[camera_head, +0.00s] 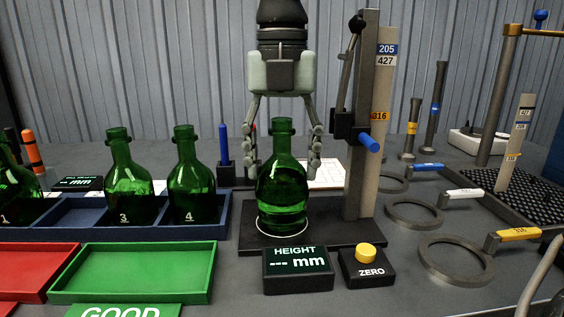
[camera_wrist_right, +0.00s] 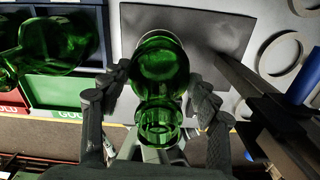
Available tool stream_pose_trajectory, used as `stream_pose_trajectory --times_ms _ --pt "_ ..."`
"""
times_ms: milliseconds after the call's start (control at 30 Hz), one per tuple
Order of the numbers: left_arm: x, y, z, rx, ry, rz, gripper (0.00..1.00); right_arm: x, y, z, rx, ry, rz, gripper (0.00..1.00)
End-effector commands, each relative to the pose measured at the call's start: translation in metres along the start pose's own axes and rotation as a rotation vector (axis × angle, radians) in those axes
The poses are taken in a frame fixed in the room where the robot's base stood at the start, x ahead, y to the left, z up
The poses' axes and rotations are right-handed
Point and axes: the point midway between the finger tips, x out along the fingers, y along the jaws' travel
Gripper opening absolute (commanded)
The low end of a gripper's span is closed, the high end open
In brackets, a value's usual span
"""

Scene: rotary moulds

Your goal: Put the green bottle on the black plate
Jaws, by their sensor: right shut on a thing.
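A green bottle (camera_head: 282,190) stands upright over the black plate (camera_head: 345,236), at the white ring mark near the plate's left side. Whether its base touches the plate or is just above it, I cannot tell. My right gripper (camera_head: 284,171) comes down from above, with its fingers on either side of the bottle, shut on it. In the right wrist view the bottle (camera_wrist_right: 160,65) shows between the two fingers (camera_wrist_right: 160,85), with the black plate (camera_wrist_right: 225,30) beyond it. My left gripper is not in view.
The gauge column (camera_head: 362,180) rises from the plate right of the bottle. A height display (camera_head: 297,270) and zero button box (camera_head: 367,268) stand in front. The blue rack (camera_head: 222,225) at left holds green bottles numbered 1, 3 and 4. The green tray (camera_head: 135,285) is empty.

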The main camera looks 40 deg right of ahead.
Motion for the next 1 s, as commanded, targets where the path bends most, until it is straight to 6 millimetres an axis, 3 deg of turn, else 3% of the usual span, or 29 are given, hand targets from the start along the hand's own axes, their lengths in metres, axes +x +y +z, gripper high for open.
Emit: stream_pose_trajectory --times_ms 400,433,600,1000 --pt "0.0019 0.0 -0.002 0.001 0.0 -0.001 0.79 0.007 0.0005 0.0001 0.001 -0.002 0.002 0.01" --pt "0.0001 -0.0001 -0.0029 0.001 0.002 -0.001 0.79 0.0073 0.0003 -0.0001 0.001 -0.001 0.001 0.62" --pt "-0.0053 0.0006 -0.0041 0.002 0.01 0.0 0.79 0.0067 0.0003 -0.0001 0.001 -0.001 0.001 0.82" --pt "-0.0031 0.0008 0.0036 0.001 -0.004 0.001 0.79 0.0018 0.0004 0.0001 0.001 -0.002 0.001 0.82"
